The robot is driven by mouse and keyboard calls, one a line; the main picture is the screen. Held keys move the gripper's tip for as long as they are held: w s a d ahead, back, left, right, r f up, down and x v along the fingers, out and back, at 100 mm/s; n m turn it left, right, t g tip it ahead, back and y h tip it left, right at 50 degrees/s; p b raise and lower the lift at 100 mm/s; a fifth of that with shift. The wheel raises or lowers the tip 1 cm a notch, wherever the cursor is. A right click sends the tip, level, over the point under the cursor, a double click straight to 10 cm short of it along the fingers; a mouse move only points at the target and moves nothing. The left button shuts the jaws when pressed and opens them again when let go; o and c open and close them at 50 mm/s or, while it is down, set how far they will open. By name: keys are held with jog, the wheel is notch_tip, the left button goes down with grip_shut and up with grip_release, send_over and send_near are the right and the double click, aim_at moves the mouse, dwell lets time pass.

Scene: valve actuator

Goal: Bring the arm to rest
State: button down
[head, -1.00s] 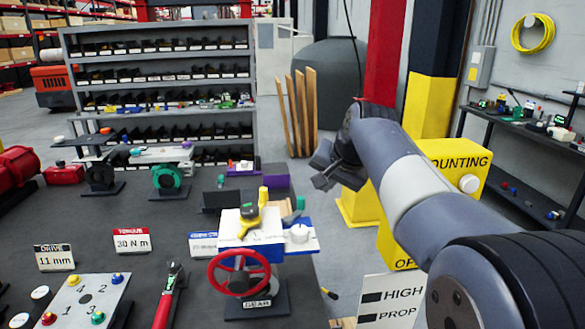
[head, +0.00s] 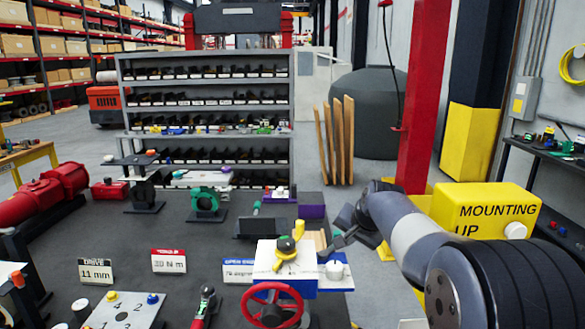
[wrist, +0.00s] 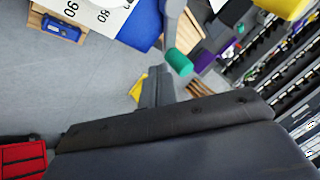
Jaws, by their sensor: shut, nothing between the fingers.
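My gripper (head: 352,228) is at the end of my arm in the head view, just right of the valve actuator. Its dark fingers are small there and partly run together with the floor behind. In the wrist view my gripper (wrist: 158,88) shows as a grey finger shape at the middle, shut and holding nothing. The valve actuator (head: 287,262) has a white top with a yellow and dark knob, blue sides and a red handwheel (head: 272,306) in front. My gripper looks close to the actuator's right rear; I cannot tell the gap.
A yellow MOUNTING box (head: 485,210) stands at the right behind my arm. The bench (head: 130,238) holds a green ring part (head: 208,200), label cards and a numbered plate (head: 122,311). A shelf (head: 208,62), wooden planks (head: 337,140) and a red column (head: 418,95) stand behind.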

jog(key=shift+w+d+r, duration=0.1)
jog(key=shift+w, duration=0.5)
